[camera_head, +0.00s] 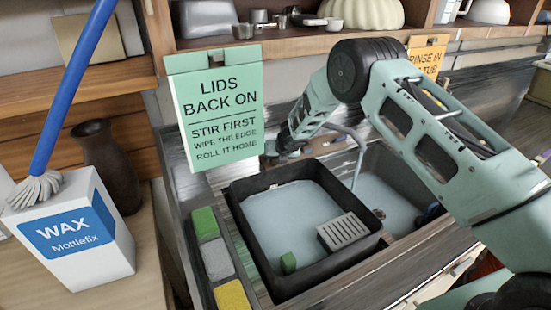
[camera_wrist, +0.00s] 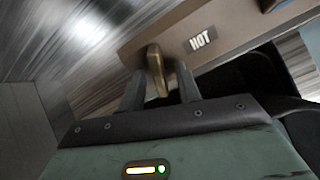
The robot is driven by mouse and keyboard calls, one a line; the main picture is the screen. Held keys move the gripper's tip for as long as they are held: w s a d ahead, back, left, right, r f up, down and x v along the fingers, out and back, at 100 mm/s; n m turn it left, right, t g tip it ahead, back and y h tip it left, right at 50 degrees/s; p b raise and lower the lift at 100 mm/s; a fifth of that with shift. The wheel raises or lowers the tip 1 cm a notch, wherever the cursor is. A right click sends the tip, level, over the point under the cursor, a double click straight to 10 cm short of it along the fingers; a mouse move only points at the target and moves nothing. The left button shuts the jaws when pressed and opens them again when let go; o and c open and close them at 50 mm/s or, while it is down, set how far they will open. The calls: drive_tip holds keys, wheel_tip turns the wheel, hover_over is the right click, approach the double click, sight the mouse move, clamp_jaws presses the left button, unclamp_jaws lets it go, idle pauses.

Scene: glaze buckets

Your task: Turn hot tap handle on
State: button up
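The hot tap handle (camera_wrist: 155,62) is a brass lever in the wrist view, beside a dark label reading HOT (camera_wrist: 200,40) on a brown panel. My gripper (camera_wrist: 160,72) has one finger on each side of the lever. The fingers are apart, with a visible gap on the right; contact on the left is unclear. In the head view my arm reaches over the sink to the back, and the handle is hidden behind my wrist. The curved tap spout (camera_head: 357,150) stands over the sink (camera_head: 395,200).
A black tub (camera_head: 245,215) of pale liquid with a grey grate (camera_head: 345,231) sits in front. A green LIDS BACK ON sign (camera_head: 215,108) hangs left of my wrist. A WAX box (camera_head: 75,235) with a blue-handled brush (camera_head: 72,90) and a dark vase (camera_head: 108,165) stand left.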

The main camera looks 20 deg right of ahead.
drive_tip(key=shift+s+r+b, duration=0.3)
drive_tip(key=shift+r+b, duration=0.05)
drive_tip(key=shift+b, duration=0.2)
drive_tip(key=b+v, duration=0.1)
drive_tip(key=v, duration=1.5)
drive_tip(key=shift+r, duration=0.2)
drive_tip(key=shift+s+d, duration=0.1)
drive_tip(key=s+a+r+m+g+b, duration=0.15)
drive_tip(key=s+a+m, duration=0.25)
drive_tip(key=s+m, duration=0.4)
drive_tip(key=s+a+r+m+g+b, duration=0.1)
drive_tip(key=s+a+r+m+b, duration=0.15)
drive_tip(key=s+m, duration=0.55)
drive_tip(key=s+a+m+g, duration=0.2)
drive_tip(key=s+m, duration=0.8)
drive_tip(key=s, duration=1.8)
drive_tip(key=g+b, duration=0.1)
drive_tip(key=g, duration=0.1)
drive_tip(key=shift+f+g+h, duration=0.35)
drive_tip(key=shift+h, duration=0.05)
